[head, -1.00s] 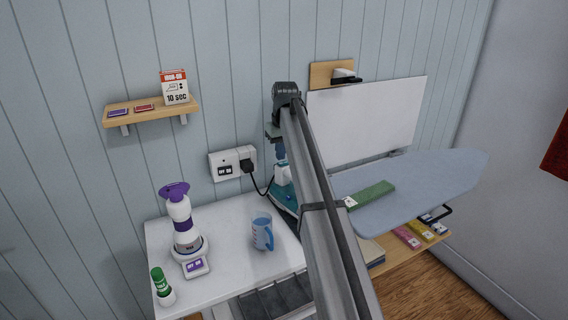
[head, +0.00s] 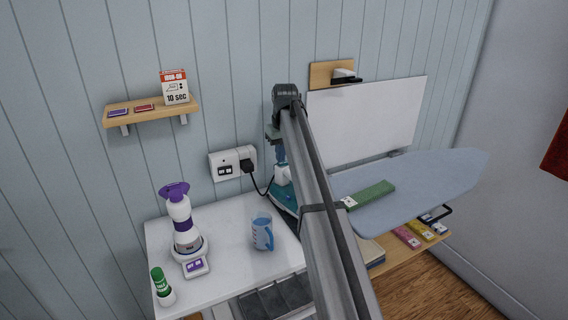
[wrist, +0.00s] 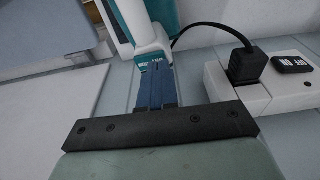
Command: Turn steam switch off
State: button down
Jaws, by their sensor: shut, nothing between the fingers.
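The teal and white iron (head: 282,188) stands on the white counter by the wall, partly hidden behind my arm. In the wrist view its white body (wrist: 149,40) rises just beyond my fingers. A small teal part with dark marks (wrist: 155,62) shows at the fingertips; I cannot tell if it is the steam switch or how it is set. My gripper (wrist: 157,72) is shut and empty, its blue fingers pointing at the iron and touching or very near it. In the head view the gripper (head: 281,153) is just above the iron, partly hidden by my arm.
A wall socket (head: 232,164) with a black plug and cord is left of the iron. An ironing board (head: 430,185) is at the right.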

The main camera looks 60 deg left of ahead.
jog(key=shift+f, duration=0.55)
dwell(0.4)
jog(key=shift+r, duration=3.5)
